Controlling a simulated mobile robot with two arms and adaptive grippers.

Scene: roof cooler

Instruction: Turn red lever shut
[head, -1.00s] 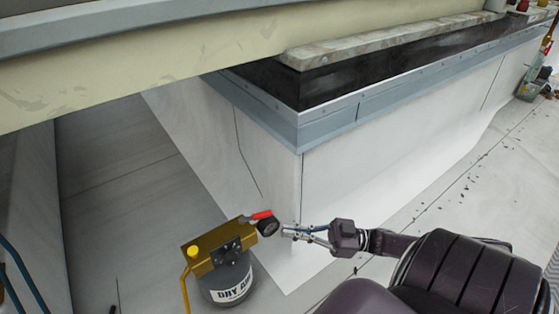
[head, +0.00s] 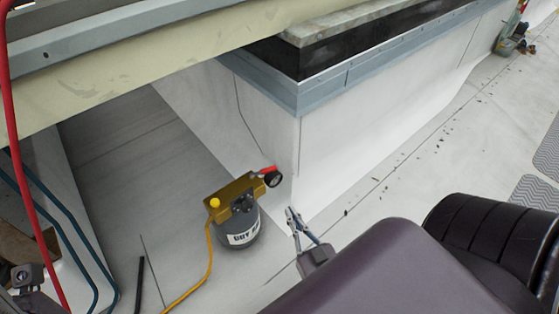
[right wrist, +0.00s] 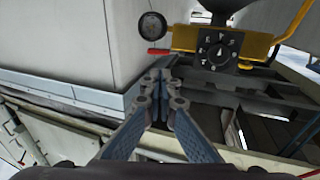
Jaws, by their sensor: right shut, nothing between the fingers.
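The red lever (head: 267,169) is on a mustard-yellow valve block (head: 232,191) beside a round black gauge (head: 273,179). The block sits on a grey canister (head: 238,232) with a white label. My right gripper (head: 291,211) is shut and empty, to the right of the canister and below the gauge in the head view, apart from the lever. In the right wrist view the red lever (right wrist: 158,51) shows just beyond the closed fingertips (right wrist: 160,78), under the gauge (right wrist: 152,31). A dark part (head: 27,277) at lower left may be my left gripper; its fingers are not clear.
A white box-like curb (head: 340,140) with a grey metal edge stands behind the canister. A yellow hose (head: 207,265) runs down from the block. Blue pipes (head: 62,235) and a red line (head: 18,150) are at the left. The floor at right is mostly clear.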

